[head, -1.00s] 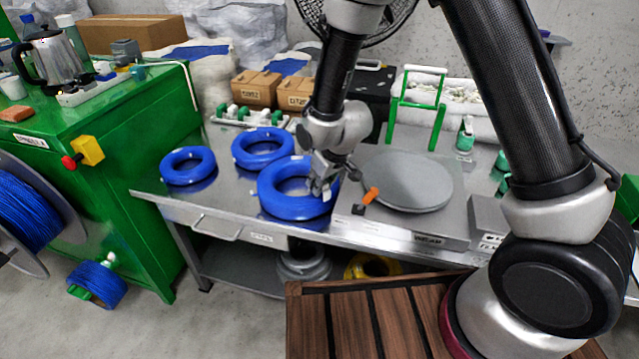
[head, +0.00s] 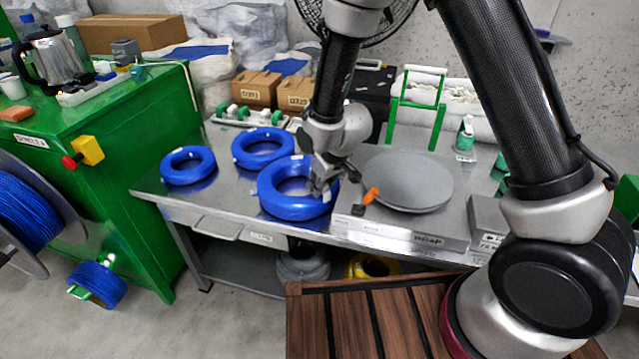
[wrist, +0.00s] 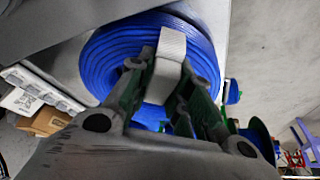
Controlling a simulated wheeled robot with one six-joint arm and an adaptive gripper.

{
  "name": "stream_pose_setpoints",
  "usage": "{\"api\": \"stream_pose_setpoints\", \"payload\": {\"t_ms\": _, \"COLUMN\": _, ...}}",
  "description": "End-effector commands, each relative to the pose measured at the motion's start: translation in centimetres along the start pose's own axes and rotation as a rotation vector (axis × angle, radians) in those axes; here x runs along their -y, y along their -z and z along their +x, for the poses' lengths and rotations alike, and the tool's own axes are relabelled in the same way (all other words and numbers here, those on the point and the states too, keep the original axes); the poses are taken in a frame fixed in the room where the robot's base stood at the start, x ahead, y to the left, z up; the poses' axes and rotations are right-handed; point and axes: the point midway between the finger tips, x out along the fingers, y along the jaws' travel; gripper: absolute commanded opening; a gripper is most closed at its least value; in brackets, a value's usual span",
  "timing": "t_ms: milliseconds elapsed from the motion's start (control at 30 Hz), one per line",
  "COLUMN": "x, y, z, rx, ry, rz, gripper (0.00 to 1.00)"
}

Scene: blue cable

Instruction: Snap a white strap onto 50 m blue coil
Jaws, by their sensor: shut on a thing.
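Three blue coils lie on the steel bench: one at the left (head: 188,166), one at the back (head: 262,147) and a larger one in front (head: 297,202). I cannot read any length on them. My gripper (head: 322,186) is at the right side of the front coil. In the wrist view my gripper (wrist: 160,95) is shut on a white strap (wrist: 171,45), which lies against the blue coil (wrist: 110,65). The strap's far end reaches over the coil's ring; whether it is fastened around it is hidden.
A rack with white and green pieces (head: 250,117) and cardboard boxes (head: 258,88) are behind. A green cabinet (head: 120,150) stands at the left.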

Motion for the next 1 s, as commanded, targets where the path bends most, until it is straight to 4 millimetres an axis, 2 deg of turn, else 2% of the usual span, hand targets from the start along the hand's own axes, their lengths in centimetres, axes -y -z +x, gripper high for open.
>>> {"api": "stream_pose_setpoints", "payload": {"t_ms": 533, "x": 0.0, "y": -0.11, "z": 0.23, "rx": 0.0, "ry": 0.0, "rz": 0.0, "gripper": 0.1}}
{"api": "stream_pose_setpoints", "payload": {"t_ms": 567, "x": 0.0, "y": -0.11, "z": 0.23, "rx": 0.0, "ry": 0.0, "rz": 0.0, "gripper": 0.23}}
{"api": "stream_pose_setpoints", "payload": {"t_ms": 600, "x": 0.0, "y": -0.11, "z": 0.23, "rx": 0.0, "ry": 0.0, "rz": 0.0, "gripper": 0.28}}
{"api": "stream_pose_setpoints", "payload": {"t_ms": 833, "x": 0.0, "y": -0.11, "z": 0.23, "rx": 0.001, "ry": 0.0, "rz": 0.0, "gripper": 0.28}}
{"api": "stream_pose_setpoints", "payload": {"t_ms": 967, "x": 0.0, "y": -0.11, "z": 0.23, "rx": 0.0, "ry": 0.0, "rz": 0.0, "gripper": 0.52}}
{"api": "stream_pose_setpoints", "payload": {"t_ms": 1000, "x": 0.0, "y": -0.11, "z": 0.23, "rx": 0.0, "ry": 0.0, "rz": 0.0, "gripper": 0.53}}
